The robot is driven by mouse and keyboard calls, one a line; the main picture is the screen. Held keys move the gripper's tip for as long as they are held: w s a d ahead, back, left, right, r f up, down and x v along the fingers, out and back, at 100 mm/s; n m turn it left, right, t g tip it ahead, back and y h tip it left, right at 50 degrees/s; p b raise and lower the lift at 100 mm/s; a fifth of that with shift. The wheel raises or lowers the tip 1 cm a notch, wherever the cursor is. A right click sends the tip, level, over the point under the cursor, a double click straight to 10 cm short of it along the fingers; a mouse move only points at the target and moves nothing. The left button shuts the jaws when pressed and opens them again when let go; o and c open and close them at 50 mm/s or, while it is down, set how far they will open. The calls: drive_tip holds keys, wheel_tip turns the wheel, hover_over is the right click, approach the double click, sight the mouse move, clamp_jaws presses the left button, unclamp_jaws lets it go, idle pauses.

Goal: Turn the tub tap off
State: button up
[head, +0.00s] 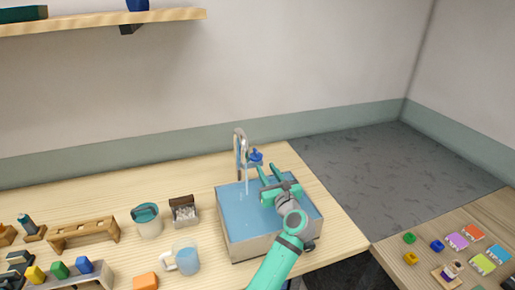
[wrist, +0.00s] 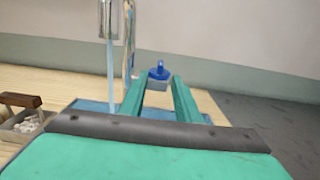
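The tub tap (head: 240,150) is a silvery curved spout at the back of the tub, and a stream of water runs down from it. Its blue handle (head: 256,157) sits just right of the spout. The handle also shows in the wrist view (wrist: 158,74), past and between my fingertips. The tub (head: 240,249) is a grey basin with blue water in it. My gripper (head: 268,172) is open and empty above the tub's back part, with its green fingers pointing toward the handle. The fingers look apart from the handle.
A pitcher of blue water (head: 187,261), a pail (head: 149,227) and a box of white bits (head: 184,212) stand left of the tub. A wooden rack (head: 84,231) is farther left. A second table (head: 420,240) with coloured pieces is at right. A shelf (head: 100,20) hangs above.

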sight(258, 154)
drive_tip(key=x, duration=1.1)
drive_tip(key=shift+d, duration=0.15)
clamp_jaws()
